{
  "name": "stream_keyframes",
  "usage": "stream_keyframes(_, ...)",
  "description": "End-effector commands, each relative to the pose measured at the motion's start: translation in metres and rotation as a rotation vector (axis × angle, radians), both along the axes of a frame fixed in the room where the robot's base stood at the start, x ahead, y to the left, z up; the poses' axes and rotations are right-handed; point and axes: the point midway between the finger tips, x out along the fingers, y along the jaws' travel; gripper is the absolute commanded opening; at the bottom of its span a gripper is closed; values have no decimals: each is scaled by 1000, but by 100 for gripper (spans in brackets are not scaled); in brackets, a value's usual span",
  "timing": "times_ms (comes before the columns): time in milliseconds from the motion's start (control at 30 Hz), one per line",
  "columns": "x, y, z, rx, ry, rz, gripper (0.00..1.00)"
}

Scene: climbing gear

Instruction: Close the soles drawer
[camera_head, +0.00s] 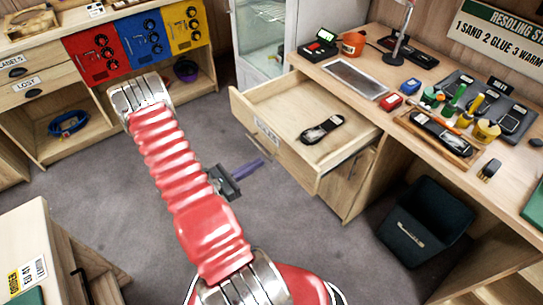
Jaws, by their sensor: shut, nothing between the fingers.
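The soles drawer (252,110) is pulled well out of the wooden workbench on the right. It has a pale wooden front with a small label, whose text is hard to read at this angle. A dark shoe sole (322,129) lies inside the drawer near its right side. My gripper (260,163) shows partly behind my red arm, with a black body and purple fingers. The fingers are shut and empty. In the picture they lie just left of and below the drawer front; the exact gap cannot be told.
The bench top holds a metal tray (356,79), tools and a lamp. A dark bin (425,222) stands under the bench. A glass-door cabinet (270,35) is behind the drawer. Shelves with coloured boxes (138,38) stand at the back left. Grey floor is clear in front of the drawer.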

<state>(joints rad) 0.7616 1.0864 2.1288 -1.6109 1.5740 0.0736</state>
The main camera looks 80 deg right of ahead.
Motion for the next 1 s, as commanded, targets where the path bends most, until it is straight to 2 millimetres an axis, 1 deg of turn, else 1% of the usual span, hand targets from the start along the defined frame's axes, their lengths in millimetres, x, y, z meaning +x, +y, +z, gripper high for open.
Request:
stream_keyframes(100, -11, -11, 0, 0, 0, -4, 0)
stream_keyframes(533, -42, -47, 0, 0, 0, -3, 0)
stream_keyframes(700, -48, -54, 0, 0, 0, -1, 0)
stream_keyframes(1000, -48, -54, 0, 0, 0, -1, 0)
